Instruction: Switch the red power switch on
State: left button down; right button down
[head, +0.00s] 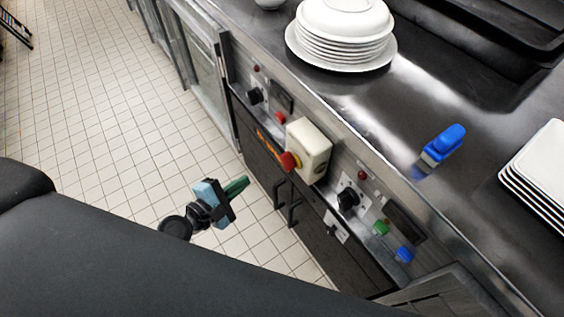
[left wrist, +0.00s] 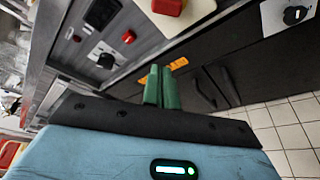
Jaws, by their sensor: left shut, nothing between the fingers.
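A small red switch (head: 280,117) sits on the steel front panel of the counter, beside a black knob (head: 254,95). It also shows in the left wrist view (left wrist: 128,37), ahead of the fingers and to their upper left. Whether it is on or off is too small to tell. My left gripper (head: 238,187) hangs in front of the cabinet doors, below the panel and apart from it. Its green fingers (left wrist: 162,86) are shut together with nothing between them. My right gripper is not in view.
A beige box with a red mushroom button (head: 289,160) juts from the panel. Green (head: 381,227) and blue (head: 404,254) switches sit farther right. Stacked plates (head: 340,68) and a blue-handled tool (head: 444,143) lie on the counter.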

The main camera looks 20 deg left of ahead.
aim_at(290, 162)
pick_arm(q)
jog(key=shift+w+r+n, duration=0.25)
jog(key=shift+w+n, duration=0.05)
jog(key=shift+w, duration=0.1)
jog(key=x, duration=1)
jog(key=s+d+r+p, duration=0.2)
jog(key=shift+d+r, duration=0.25)
jog(key=shift+r, duration=0.1)
jog(key=shift+m, duration=0.4)
